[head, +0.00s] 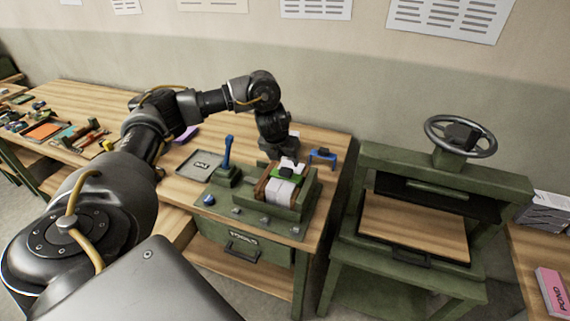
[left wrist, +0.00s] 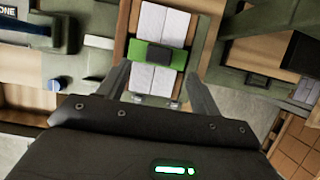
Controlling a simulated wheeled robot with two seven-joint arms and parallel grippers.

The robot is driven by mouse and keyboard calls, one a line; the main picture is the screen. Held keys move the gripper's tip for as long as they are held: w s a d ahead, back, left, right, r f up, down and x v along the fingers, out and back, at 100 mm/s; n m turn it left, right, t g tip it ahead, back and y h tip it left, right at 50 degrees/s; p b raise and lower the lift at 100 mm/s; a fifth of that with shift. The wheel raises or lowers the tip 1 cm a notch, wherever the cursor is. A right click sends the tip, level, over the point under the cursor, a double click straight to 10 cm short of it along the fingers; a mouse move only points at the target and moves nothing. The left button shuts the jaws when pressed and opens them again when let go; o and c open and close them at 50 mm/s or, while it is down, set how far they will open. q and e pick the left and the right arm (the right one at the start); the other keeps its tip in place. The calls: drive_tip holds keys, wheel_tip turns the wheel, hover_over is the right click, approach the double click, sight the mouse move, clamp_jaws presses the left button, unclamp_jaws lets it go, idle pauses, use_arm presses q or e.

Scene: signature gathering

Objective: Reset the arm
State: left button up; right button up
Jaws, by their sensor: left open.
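My left arm (head: 150,130) reaches in from the left of the head view and bends down over the workbench. My left gripper (head: 288,164) points down just above a wooden-sided green holder (head: 305,191) with white paper stacks (head: 281,191) in it. A green band with a dark block (left wrist: 160,56) lies across the white stacks (left wrist: 159,25) there, beyond the fingertips. Whether the fingers touch anything is hard to tell. My right gripper is not in view.
A blue-handled lever (head: 227,152), a grey tray (head: 200,165) and a small blue stand (head: 322,157) are near the holder. A green press with a handwheel (head: 460,136) stands right of the bench. Tools and an orange item (head: 43,131) lie far left. A pink box (head: 554,291) is at right.

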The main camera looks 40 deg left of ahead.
use_arm(q)
drive_tip(key=shift+p+v, duration=0.3)
drive_tip(key=shift+v, duration=1.6)
